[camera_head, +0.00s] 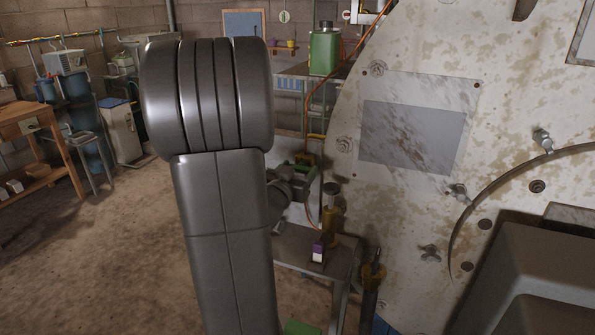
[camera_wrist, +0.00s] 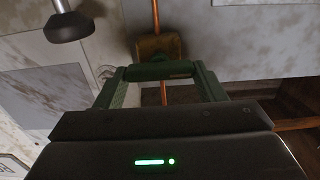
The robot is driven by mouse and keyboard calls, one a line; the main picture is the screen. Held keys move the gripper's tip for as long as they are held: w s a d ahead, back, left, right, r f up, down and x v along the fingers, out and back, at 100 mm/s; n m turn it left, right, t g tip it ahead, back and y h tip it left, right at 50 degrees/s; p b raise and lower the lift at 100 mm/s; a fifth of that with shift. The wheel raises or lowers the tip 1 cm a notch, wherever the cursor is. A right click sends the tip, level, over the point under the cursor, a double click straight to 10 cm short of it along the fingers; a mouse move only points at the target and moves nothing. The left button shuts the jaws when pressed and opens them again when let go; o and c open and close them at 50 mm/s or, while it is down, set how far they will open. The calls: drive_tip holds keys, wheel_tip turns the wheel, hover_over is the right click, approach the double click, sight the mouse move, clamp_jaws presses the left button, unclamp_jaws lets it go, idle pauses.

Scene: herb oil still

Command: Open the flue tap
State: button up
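A worn brass-coloured tap body (camera_wrist: 158,46) sits on a thin copper pipe at the top centre of the wrist view. In the head view a small brass fitting (camera_head: 306,158) shows on the pipe beside the still. My gripper (camera_wrist: 158,70) has two green fingers set wide apart, just in front of the tap body. A dark green bar spans the space between the fingertips; I cannot tell whether it is the tap's handle or whether the fingers touch it. In the head view my arm hides part of the gripper.
The stained pale still wall (camera_head: 400,210) fills the right side. A metal bench (camera_head: 312,247) stands below my gripper, with a brass fitting (camera_head: 331,210) with a dark top nearby. A green canister (camera_head: 324,50) stands on the rear shelf. The floor at left is clear.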

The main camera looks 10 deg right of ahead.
drive_tip(key=shift+f+b, duration=0.1)
drive_tip(key=shift+b, duration=0.25)
drive_tip(key=m+b, duration=0.3)
drive_tip(key=m, duration=0.1)
drive_tip(key=shift+f, duration=0.1)
drive_tip(key=m+b, duration=0.4)
drive_tip(key=m, duration=0.1)
drive_tip(key=shift+s+d+b, duration=0.1)
drive_tip(key=shift+d+b, duration=0.05)
drive_tip(key=shift+b, duration=0.2)
drive_tip(key=m+b, duration=0.3)
drive_tip(key=m, duration=0.2)
drive_tip(key=shift+f+m+b, duration=0.15)
drive_tip(key=shift+m+b, duration=1.15)
drive_tip(key=shift+m, duration=0.9)
drive_tip(key=o, duration=1)
drive_tip(key=shift+s, duration=0.1)
